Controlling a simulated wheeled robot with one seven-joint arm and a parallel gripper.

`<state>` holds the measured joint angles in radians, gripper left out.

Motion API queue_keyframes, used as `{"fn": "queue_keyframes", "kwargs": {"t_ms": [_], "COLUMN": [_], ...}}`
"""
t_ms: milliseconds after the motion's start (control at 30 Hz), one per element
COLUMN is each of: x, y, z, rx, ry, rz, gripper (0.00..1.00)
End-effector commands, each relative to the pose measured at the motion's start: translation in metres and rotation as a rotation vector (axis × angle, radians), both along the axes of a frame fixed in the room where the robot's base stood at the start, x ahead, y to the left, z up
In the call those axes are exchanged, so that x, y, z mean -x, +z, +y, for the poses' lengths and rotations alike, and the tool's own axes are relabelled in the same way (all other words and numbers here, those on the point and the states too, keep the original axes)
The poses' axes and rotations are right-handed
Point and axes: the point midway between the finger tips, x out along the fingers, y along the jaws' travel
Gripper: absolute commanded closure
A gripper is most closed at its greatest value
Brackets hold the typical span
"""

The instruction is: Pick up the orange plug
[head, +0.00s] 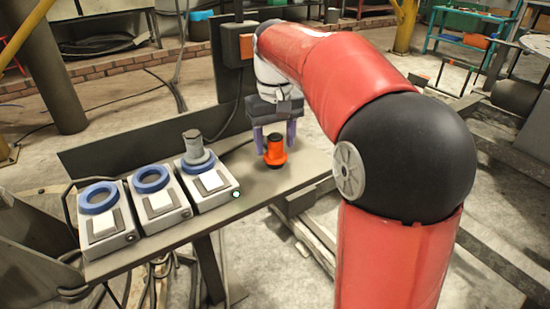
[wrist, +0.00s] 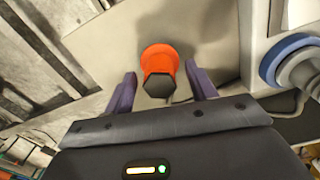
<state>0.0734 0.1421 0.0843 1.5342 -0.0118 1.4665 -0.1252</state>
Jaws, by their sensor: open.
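The orange plug (head: 275,152) stands upright on the grey bench, to the right of the row of white boxes. It also shows in the wrist view (wrist: 159,60), with its dark end (wrist: 158,86) towards the camera. My gripper (head: 273,142) is open and points down above the plug. In the wrist view the two purple fingers (wrist: 161,82) are apart, one on each side of the plug, with gaps on both sides. I cannot tell exactly how far down beside the plug the fingertips reach.
Three white boxes with blue rings (head: 98,198) stand in a row on the bench (head: 290,183). A grey plug (head: 194,145) stands in the ring of the nearest box to the orange plug. A dark upright panel (head: 140,143) runs behind. The bench right of the plug is clear.

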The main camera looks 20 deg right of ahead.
Motion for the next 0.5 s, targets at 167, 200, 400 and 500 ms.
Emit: {"fn": "queue_keyframes", "kwargs": {"t_ms": [167,200,400,500], "x": [0.0003,0.0003,0.0002,0.0002], "y": [-0.0142,-0.0144,-0.0138,-0.0138], "z": [0.0001,0.0001,0.0000,0.0000], "rx": [0.000,0.000,0.000,0.000], "ry": [0.000,0.000,0.000,0.000], "rz": [0.000,-0.001,-0.001,-0.001], "gripper": [0.44,0.44,0.49,0.62]}}
